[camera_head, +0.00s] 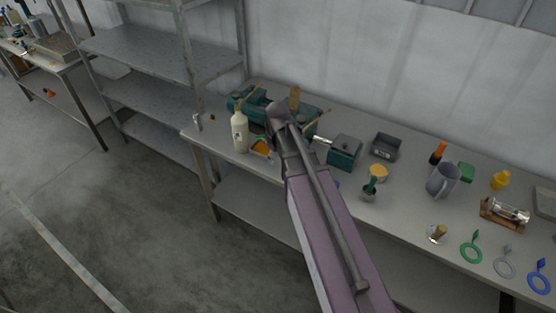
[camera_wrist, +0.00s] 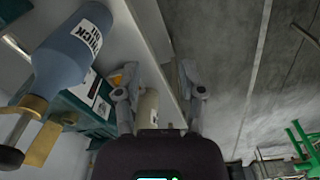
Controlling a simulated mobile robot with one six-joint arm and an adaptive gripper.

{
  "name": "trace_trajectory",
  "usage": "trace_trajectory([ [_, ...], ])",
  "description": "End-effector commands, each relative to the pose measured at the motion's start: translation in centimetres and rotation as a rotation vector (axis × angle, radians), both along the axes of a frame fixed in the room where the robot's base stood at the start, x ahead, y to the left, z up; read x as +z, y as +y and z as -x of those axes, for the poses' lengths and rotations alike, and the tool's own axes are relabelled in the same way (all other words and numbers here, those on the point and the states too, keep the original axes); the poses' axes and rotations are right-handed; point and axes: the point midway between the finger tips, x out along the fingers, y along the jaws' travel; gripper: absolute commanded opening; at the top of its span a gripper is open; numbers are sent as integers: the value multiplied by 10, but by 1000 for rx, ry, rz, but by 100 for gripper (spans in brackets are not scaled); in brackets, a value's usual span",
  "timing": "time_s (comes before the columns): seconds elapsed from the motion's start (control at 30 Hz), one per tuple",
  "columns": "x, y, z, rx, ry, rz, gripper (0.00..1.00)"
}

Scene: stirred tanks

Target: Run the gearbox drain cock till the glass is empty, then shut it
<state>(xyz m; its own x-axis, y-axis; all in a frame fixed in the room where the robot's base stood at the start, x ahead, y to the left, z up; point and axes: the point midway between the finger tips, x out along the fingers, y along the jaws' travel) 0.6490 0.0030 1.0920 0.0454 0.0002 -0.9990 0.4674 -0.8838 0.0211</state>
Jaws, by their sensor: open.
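A teal machine (camera_head: 250,104) stands at the bench's left end, partly hidden by my arm; it may be the gearbox. No sight glass or level can be made out. My gripper (camera_wrist: 155,75) is open, its fingers apart. A cream bottle (camera_wrist: 148,108) shows beyond and between the fingers; it stands upright in the head view (camera_head: 240,132).
A blue-grey labelled bottle (camera_wrist: 72,50) is close at the wrist view's upper left. An orange-filled tray (camera_head: 262,148) is beside the cream bottle. A teal box (camera_head: 344,152), grey jug (camera_head: 442,181) and coloured rings (camera_head: 471,248) stand rightward. Metal shelves (camera_head: 160,62) flank the bench.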

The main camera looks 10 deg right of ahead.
Motion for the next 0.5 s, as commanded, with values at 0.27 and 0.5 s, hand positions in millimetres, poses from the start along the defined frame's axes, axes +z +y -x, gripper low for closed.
trace_trajectory([
  [0.27, 0, -1, 13, -75, -4, -4, 51],
  [0.5, 0, -1, 13, -81, -4, -4, 51],
])
